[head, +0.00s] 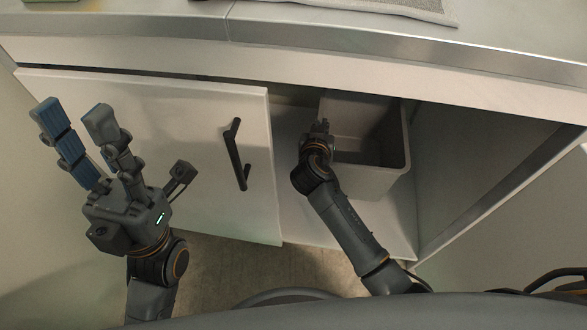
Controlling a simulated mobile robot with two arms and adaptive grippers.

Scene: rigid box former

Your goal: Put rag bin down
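The rag bin (372,182) is a grey, open-topped rectangular bin inside the open cupboard under the counter. Its visible inside looks empty. I cannot tell whether its base touches the cupboard floor. My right gripper (319,132) is at the left side of the bin, by its rim. Its fingers are mostly hidden by its own body and I cannot tell whether they close on the bin wall. My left gripper (112,140) is open and empty, with its fingers spread in front of the cupboard door, apart from the bin.
A white cupboard door (215,175) with a black handle (236,155) stands left of the bin. The counter (330,38) overhangs the cupboard, with a grey mat (405,8) on top. The cupboard floor (402,225) has bare room in front of the bin.

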